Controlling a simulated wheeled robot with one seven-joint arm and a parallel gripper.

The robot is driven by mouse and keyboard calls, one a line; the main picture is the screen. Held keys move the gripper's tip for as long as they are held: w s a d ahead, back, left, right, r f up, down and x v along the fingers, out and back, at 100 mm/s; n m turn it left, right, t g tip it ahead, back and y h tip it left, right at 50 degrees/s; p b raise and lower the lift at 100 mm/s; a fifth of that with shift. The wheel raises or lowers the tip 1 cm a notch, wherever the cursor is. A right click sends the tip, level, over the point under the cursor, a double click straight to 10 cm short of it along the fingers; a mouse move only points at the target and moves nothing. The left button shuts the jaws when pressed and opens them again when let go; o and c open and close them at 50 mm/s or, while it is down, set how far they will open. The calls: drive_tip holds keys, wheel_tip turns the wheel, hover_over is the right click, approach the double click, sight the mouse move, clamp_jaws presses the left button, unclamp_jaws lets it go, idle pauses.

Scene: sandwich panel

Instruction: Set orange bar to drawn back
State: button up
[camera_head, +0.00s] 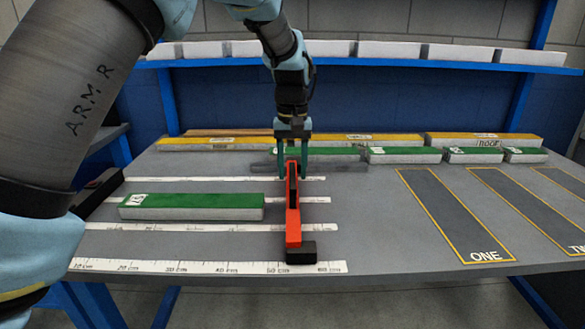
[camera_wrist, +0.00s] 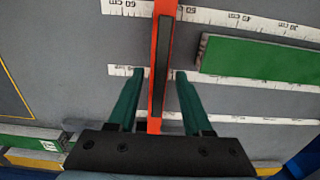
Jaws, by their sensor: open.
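The orange bar (camera_head: 293,236) has a dark slot along its top and lies front to back across the white ruler strips. A black block (camera_head: 294,252) is at its near end. The bar runs up the middle of the wrist view (camera_wrist: 155,70). My gripper (camera_head: 291,172) is over the far part of the bar, pointing down. Its teal fingers are apart, one on each side of the bar, with visible gaps in the wrist view (camera_wrist: 159,72). The bar's far end is partly hidden by my gripper.
A green-topped panel (camera_head: 190,205) lies across the strips left of the bar. Several green and yellow panels (camera_head: 405,154) line the back. Yellow-outlined lanes (camera_head: 455,215) are empty on the right. A blue shelf (camera_head: 400,67) with white blocks is above.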

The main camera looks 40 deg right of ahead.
clamp_jaws()
idle(0.5)
idle(1.0)
